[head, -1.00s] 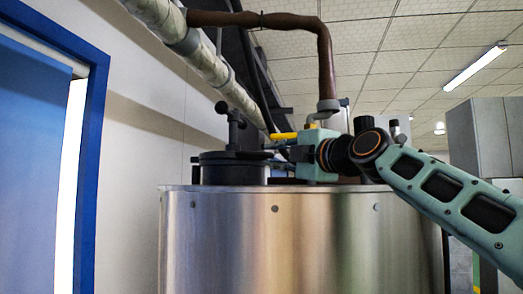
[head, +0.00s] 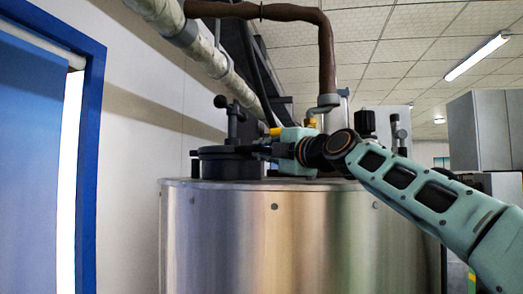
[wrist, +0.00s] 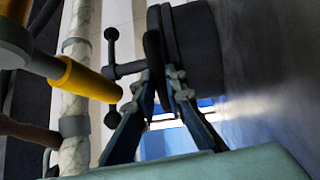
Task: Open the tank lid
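The tank lid (head: 232,165) is a round dark cover on top of a steel tank (head: 300,235), and it looks closed. A black T-shaped clamp (head: 232,118) stands upright at it. My gripper (head: 264,150) is at the lid's right side in the head view. In the wrist view, the fingers of my gripper (wrist: 158,85) stand on both sides of a thin dark part (wrist: 153,50) beside the lid (wrist: 195,50). The fingers are close to this part, but I cannot tell whether they press on it. The T-shaped clamp (wrist: 112,65) shows left of the fingers.
A yellow-handled valve (wrist: 85,78) is close to the left of the fingers. A brown pipe (head: 326,60) rises behind the gripper, and a pale wrapped pipe (head: 215,60) runs diagonally above the lid. A blue door frame (head: 90,150) is at the left.

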